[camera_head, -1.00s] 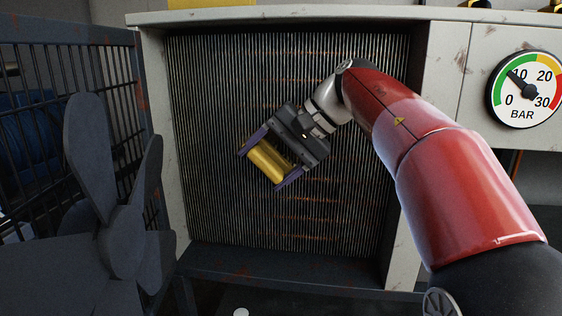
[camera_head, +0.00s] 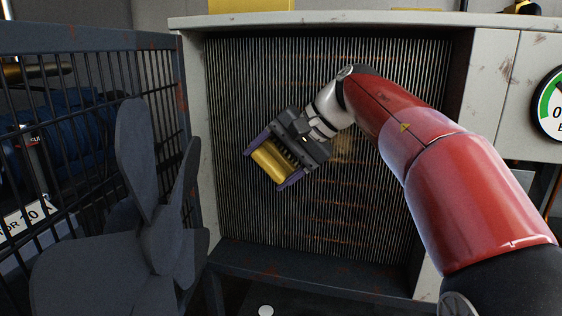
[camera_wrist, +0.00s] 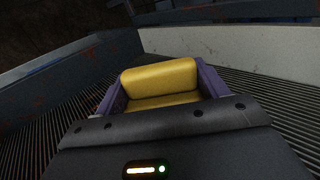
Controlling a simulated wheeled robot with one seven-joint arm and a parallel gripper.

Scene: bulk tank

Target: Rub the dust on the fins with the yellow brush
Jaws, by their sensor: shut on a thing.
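My gripper (camera_head: 268,168) is shut on the yellow brush (camera_head: 270,161), whose yellow body sits between the two purple fingers. The brush also shows in the wrist view (camera_wrist: 160,80), with its bristles out of sight. The fins (camera_head: 300,215) are a wide panel of thin upright metal ribs in a pale frame. My gripper and the brush are in front of the left-middle part of the fins; I cannot tell whether the brush touches them. A tan dusty patch (camera_head: 343,148) shows on the fins just right of my gripper, partly behind my arm.
A grey fan (camera_head: 150,210) and a dark wire cage (camera_head: 95,110) stand close on the left. A pressure gauge (camera_head: 552,105) is on the right panel. A dark rusty ledge (camera_head: 320,268) runs below the fins. A yellow object (camera_head: 250,5) lies on top.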

